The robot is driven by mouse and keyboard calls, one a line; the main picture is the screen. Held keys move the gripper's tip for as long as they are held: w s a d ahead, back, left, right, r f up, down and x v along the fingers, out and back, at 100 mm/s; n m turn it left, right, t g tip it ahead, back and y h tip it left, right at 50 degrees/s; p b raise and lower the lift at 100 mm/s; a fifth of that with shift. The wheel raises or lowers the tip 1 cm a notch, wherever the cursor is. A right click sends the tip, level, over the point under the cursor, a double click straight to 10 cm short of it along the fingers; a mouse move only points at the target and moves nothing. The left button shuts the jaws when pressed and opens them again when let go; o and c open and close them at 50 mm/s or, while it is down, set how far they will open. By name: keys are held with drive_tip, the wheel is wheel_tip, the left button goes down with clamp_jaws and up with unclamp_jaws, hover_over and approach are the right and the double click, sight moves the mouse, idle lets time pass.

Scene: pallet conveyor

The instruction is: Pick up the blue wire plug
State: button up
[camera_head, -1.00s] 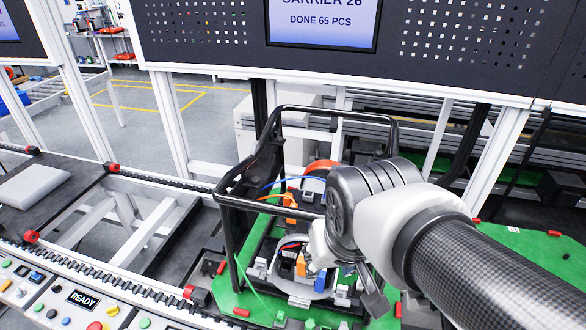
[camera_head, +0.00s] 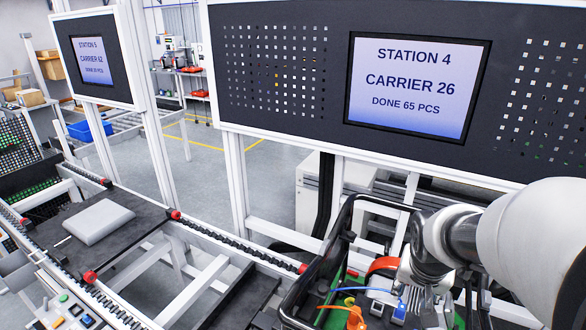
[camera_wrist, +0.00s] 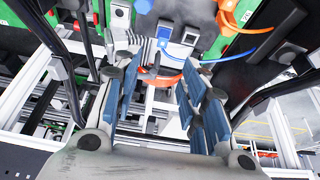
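A thin blue wire (camera_head: 365,290) arcs over the carrier at the bottom right of the head view and leads to a small blue plug (camera_head: 399,311). The connectors appear beyond the fingertips. In the head view my arm hides part of the carrier, and the fingers cannot be made out.
A black tubular frame (camera_head: 318,262) surrounds the carrier. An orange wire and orange plug (camera_wrist: 226,20) lie close to the blue wire. A red-orange curved part (camera_head: 383,264) is beside the gripper. Screen panels stand behind; the conveyor (camera_head: 230,250) runs to the left.

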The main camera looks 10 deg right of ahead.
drive_tip(key=b, duration=0.1)
hover_over(402, 307)
drive_tip(key=s+a, duration=0.1)
drive_tip(key=s, duration=0.1)
wheel_tip(402, 307, down, 8)
drive_tip(key=x, duration=0.2)
drive_tip(key=b+x, duration=0.1)
drive_tip(key=x, duration=0.2)
drive_tip(key=shift+w+a+f+b, duration=0.15)
drive_tip(key=shift+w+f+b, duration=0.05)
drive_tip(key=shift+f+b, duration=0.15)
drive_tip(key=shift+s, duration=0.1)
drive_tip(key=shift+c, duration=0.4)
clamp_jaws()
drive_tip(key=shift+r, duration=0.15)
